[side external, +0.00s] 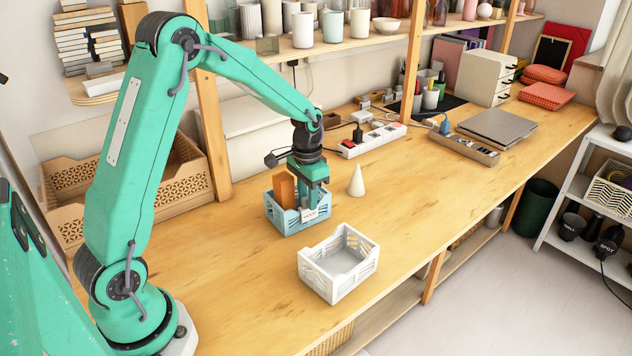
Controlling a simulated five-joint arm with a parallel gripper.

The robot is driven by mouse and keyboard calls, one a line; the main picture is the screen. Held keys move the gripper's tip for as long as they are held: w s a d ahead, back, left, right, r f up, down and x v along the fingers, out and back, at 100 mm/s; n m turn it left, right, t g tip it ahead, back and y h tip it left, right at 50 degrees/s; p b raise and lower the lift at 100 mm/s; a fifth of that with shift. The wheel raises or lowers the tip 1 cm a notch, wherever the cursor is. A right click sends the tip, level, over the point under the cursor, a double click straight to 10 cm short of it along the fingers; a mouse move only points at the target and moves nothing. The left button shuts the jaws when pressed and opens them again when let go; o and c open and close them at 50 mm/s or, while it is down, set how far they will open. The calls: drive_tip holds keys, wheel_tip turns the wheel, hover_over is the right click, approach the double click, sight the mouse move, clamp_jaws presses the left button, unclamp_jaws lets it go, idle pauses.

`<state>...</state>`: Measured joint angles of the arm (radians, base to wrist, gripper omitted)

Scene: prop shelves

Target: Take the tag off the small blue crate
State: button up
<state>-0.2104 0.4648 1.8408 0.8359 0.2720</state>
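The small blue crate (283,223) stands on the wooden bench, left of the middle. A small white tag (310,215) with dark lettering shows at the crate's right front side. My gripper (311,206) points down over the right part of the crate, its fingertips close to the tag. I cannot tell whether they touch the tag or whether the fingers are closed. An upright orange-brown block (284,190) stands in the crate, left of my gripper. Part of the crate's inside and back rim is hidden by my gripper and the block.
A white empty crate (318,278) stands in front, to the right. A wooden shelf post (213,140) rises behind. The bench right of the white crate is clear.

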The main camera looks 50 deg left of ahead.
drive_tip(key=shift+f, duration=0.5)
clamp_jaws()
drive_tip(key=c, duration=0.6)
unclamp_jaws()
drive_tip(key=shift+r, duration=0.65)
clamp_jaws()
idle(0.5)
drive_tip(key=shift+r, duration=1.2)
drive_tip(key=shift+r, duration=0.25)
drive_tip(key=shift+r, duration=1.05)
drive_tip(key=shift+r, duration=0.3)
